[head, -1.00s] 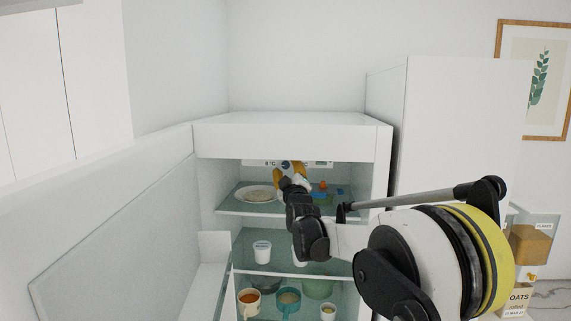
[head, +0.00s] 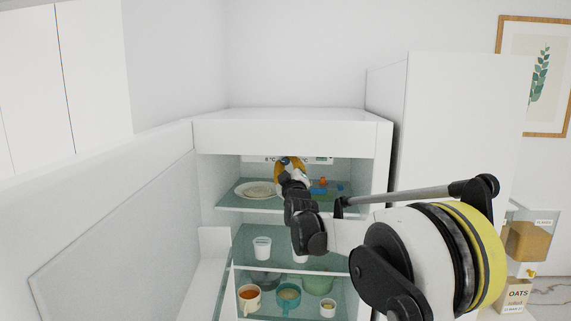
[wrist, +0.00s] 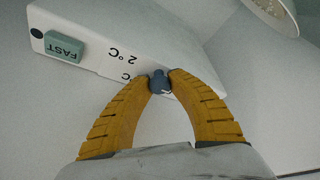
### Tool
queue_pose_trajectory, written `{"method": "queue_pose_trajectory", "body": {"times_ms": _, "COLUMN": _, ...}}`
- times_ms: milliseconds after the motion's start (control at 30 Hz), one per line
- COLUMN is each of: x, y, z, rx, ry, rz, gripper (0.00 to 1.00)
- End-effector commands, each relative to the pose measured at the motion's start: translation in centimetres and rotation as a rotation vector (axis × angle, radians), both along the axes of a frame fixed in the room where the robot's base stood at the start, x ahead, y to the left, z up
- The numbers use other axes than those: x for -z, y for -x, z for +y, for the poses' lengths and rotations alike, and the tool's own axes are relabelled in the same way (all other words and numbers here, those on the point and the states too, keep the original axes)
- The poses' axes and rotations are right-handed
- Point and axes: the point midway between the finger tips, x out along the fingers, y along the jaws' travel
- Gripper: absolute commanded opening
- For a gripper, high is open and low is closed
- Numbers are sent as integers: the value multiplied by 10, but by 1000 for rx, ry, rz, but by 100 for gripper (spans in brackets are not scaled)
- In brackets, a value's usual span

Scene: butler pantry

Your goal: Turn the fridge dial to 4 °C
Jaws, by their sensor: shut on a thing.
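The fridge dial (wrist: 159,82) is a small dark blue knob on a white control panel (wrist: 100,45). In the wrist view it sits between the two yellow fingertips of my gripper (wrist: 160,80), which are shut on it. The panel appears tilted and upside down there. A "2 °C" mark is readable, and another mark ending in "C" is partly hidden by the left finger. In the head view the panel (head: 322,160) runs along the top of the open fridge, and my gripper (head: 290,165) covers the dial. Which mark the dial points to cannot be told.
A green FAST button (wrist: 65,46) is on the panel. The fridge's upper glass shelf (head: 232,207) holds a plate (head: 255,190) and small coloured items. Lower shelves hold a white cup (head: 262,248), mugs and bowls. The open door (head: 110,235) stands at the left.

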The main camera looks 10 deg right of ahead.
Motion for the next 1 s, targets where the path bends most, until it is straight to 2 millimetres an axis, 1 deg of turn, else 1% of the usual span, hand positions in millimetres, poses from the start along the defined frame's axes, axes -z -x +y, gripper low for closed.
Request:
{"method": "queue_pose_trajectory", "body": {"times_ms": 267, "x": 3, "y": 0, "z": 1, "rx": -1, "ry": -172, "rz": -56, "gripper": 0}}
{"method": "queue_pose_trajectory", "body": {"times_ms": 1000, "x": 1, "y": 0, "z": 1, "rx": -1, "ry": -837, "rz": -272, "gripper": 0}}
